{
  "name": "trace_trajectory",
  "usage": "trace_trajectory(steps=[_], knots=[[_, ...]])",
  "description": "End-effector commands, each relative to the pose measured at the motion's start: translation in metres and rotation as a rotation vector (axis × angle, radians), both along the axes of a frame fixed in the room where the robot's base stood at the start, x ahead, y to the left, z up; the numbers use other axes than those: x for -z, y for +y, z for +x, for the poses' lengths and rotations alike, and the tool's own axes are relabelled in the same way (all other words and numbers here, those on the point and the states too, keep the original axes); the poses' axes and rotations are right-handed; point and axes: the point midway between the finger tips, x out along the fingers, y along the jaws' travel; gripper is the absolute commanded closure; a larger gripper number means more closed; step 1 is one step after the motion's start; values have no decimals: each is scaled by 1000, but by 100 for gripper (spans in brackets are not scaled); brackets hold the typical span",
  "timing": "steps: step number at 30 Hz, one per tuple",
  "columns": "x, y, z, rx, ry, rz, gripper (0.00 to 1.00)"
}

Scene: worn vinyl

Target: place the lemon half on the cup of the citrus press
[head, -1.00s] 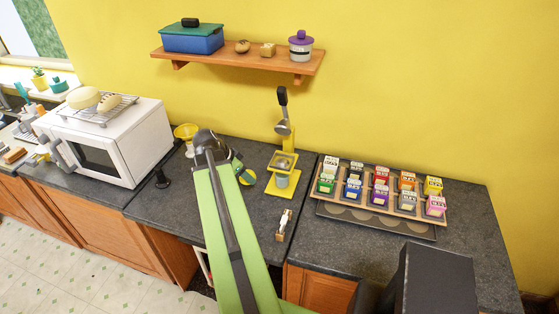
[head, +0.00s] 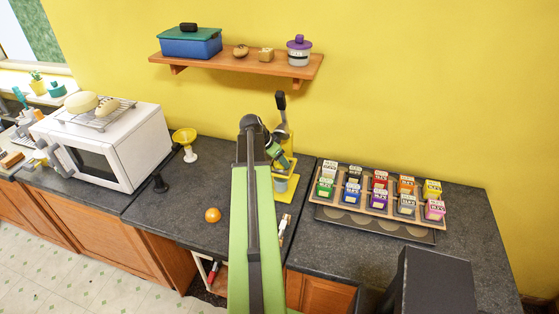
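The yellow citrus press (head: 289,163) stands upright near the back wall, with its dark lever (head: 281,101) raised. A grey container (head: 280,184) sits low on its base. My gripper (head: 276,154) is in front of the press, at about the height of its cup, and covers the cup from this view. I cannot make out the lemon half or the fingertips clearly. Whether the gripper is open or shut does not show.
An orange (head: 212,215) lies on the dark counter left of my arm. A yellow funnel-like stand (head: 185,142) and a white microwave (head: 110,145) are further left. A rack of small cartons (head: 335,205) stands right of the press. A shelf (head: 240,66) is above.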

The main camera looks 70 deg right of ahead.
Motion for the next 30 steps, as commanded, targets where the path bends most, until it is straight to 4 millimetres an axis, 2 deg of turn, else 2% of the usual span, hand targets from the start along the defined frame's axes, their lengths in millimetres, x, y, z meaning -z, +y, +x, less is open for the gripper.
trace_trajectory(steps=[20, 21, 25, 30], knots=[[13, 2, 0, 0, -3, 3, 94], [14, 2, 0, 1, -4, 3, 41], [14, 2, 1, 3, -4, 4, 24], [6, 2, 0, 4, -4, 6, 24]])
